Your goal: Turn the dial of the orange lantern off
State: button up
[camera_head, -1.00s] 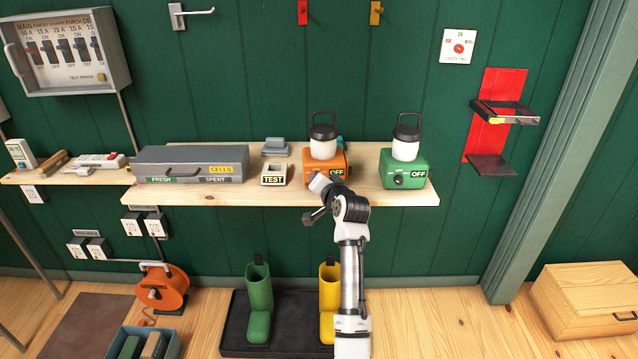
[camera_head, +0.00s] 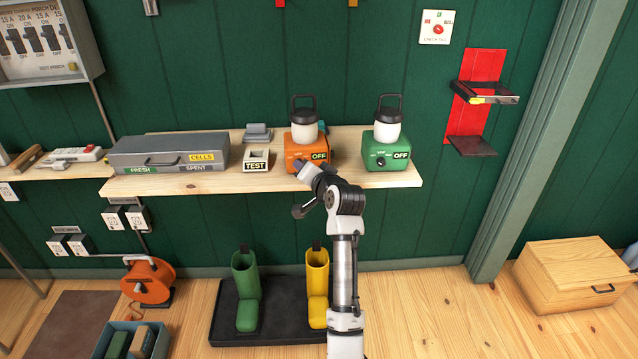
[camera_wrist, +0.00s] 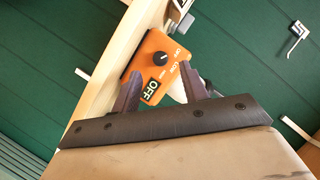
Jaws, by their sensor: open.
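The orange lantern (camera_head: 296,151) stands upright on the wooden shelf, with a white lamp top, black handle and a black OFF label. In the wrist view its orange face (camera_wrist: 148,48) shows a black dial (camera_wrist: 162,59) with a small white mark, beside OFF and LOW lettering. I cannot tell exactly which setting the mark points to. My gripper (camera_wrist: 160,76) is open and empty, its two dark fingers on either side of the lantern's face, with the dial ahead of the gap. In the head view my gripper (camera_head: 301,168) is in front of the lantern and hides its dial.
A green lantern (camera_head: 376,153) with an OFF label stands to the right on the shelf (camera_head: 215,182). A TEST box (camera_head: 256,160) and grey case (camera_head: 170,152) are to the left.

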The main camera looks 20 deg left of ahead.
jog(key=b+v, duration=0.1)
jog(key=v, duration=0.8)
jog(key=shift+a, duration=0.1)
